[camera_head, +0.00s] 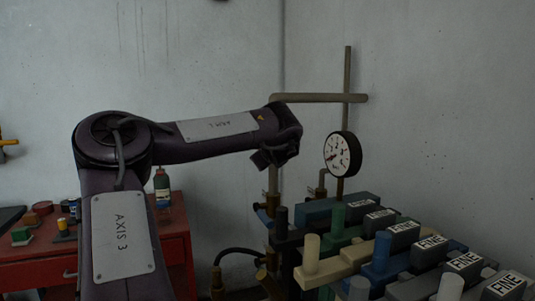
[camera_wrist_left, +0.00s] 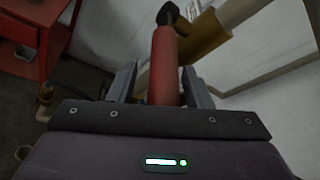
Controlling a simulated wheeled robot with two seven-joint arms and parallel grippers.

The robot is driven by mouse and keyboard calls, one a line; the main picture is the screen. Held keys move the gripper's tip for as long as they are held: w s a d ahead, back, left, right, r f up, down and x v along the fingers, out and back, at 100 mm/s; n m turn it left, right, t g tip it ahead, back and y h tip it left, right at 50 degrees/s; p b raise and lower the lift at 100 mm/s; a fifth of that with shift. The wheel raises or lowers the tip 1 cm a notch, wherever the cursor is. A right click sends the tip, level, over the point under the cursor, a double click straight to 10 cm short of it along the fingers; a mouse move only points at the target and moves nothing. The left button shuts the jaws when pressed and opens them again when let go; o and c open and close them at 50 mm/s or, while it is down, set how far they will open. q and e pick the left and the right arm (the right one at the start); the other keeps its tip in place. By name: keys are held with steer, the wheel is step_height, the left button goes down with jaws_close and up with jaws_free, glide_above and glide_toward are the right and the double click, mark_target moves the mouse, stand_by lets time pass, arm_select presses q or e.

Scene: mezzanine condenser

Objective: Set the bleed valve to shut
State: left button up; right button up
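A red handle (camera_wrist_left: 165,62) with a dark end shows in the left wrist view, beside a brass-coloured fitting (camera_wrist_left: 203,38) on a pipe. It looks like the bleed valve's lever. My left gripper (camera_wrist_left: 160,85) has a finger on each side of the handle, with a gap visible at least on the left, so it looks open around it. In the head view my left gripper (camera_head: 276,158) is in front of the upright pipe, and the red handle is hidden there. My right gripper is not in view.
A round gauge (camera_head: 343,155) stands right of my left gripper. Below it is a bank of coloured blocks with upright pegs (camera_head: 312,247) and labels reading FINE. A red cabinet (camera_head: 178,236) with a bottle (camera_head: 162,188) stands at the left. The wall behind is bare.

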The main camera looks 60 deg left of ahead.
arm_select(q)
steer(key=shift+s+r, duration=0.1)
steer(key=shift+r, duration=0.15)
steer(key=shift+d, duration=0.15)
steer(key=b+v, duration=0.2)
steer(key=v, duration=0.5)
steer(key=shift+d, duration=0.2)
steer(key=shift+s, duration=0.1)
